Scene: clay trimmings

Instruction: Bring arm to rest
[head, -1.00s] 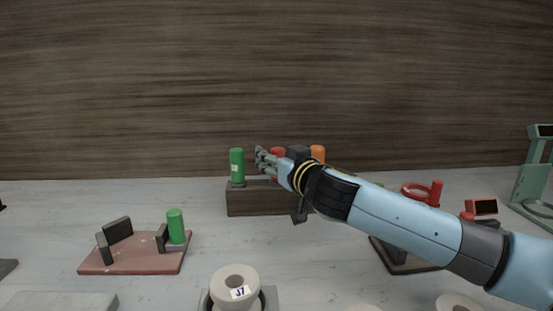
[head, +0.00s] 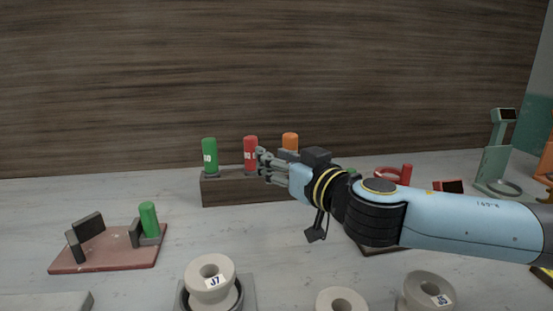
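My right gripper (head: 262,165) is at the end of the pale blue arm that comes in from the right. Its grey fingers point left and look spread, with nothing seen between them. In the picture the fingertips overlap the lower part of a red cylinder (head: 250,148) and the front of a dark wooden rack (head: 225,190). I cannot tell how far in front of the rack they are. My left gripper is not in view.
A green cylinder (head: 210,153) and an orange one (head: 290,142) also stand at the rack. A reddish board (head: 100,260) at left carries dark blocks and a green cylinder (head: 149,217). White rings (head: 208,288) stand in front. A green stand (head: 493,165) is at right.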

